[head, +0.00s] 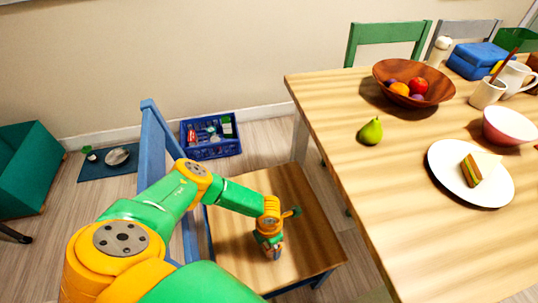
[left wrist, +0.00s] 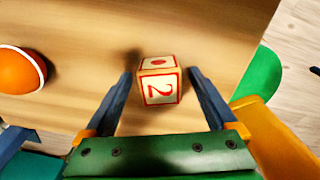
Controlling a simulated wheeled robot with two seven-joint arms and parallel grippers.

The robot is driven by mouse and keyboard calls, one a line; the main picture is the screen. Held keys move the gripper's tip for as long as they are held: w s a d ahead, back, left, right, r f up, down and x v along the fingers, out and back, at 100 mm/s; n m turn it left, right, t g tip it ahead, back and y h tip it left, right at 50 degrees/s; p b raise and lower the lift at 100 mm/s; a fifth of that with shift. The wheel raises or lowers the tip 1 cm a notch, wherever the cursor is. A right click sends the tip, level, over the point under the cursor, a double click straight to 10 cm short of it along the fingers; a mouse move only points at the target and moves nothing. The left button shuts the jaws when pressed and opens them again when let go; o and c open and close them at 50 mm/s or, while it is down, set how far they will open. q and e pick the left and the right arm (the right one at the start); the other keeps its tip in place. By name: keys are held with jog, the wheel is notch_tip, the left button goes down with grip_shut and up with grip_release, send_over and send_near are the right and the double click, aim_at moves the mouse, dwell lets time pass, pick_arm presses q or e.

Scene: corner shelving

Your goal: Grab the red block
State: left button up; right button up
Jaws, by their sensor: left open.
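A cream block (left wrist: 159,88) with red edges, a red 2 on one face and a red mark on top lies on a wooden surface in the left wrist view. My left gripper (left wrist: 160,73) is open, with one dark finger on each side of the block. Gaps show between the fingers and the block, so it is not gripped. In the head view my left gripper (head: 276,254) points down at the wooden seat of a blue chair (head: 232,190); I cannot make out the block there. My right gripper is not in view.
An orange ball (left wrist: 20,70) with a white band lies left of the block. The dining table (head: 350,172) stands to the right, with a pear (head: 371,131), a fruit bowl (head: 400,95) and a plate (head: 450,180). A blue crate (head: 212,153) is on the floor behind the chair.

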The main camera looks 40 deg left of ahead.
pick_arm(q)
jog(key=shift+p, duration=0.3)
jog(key=c, duration=1.4)
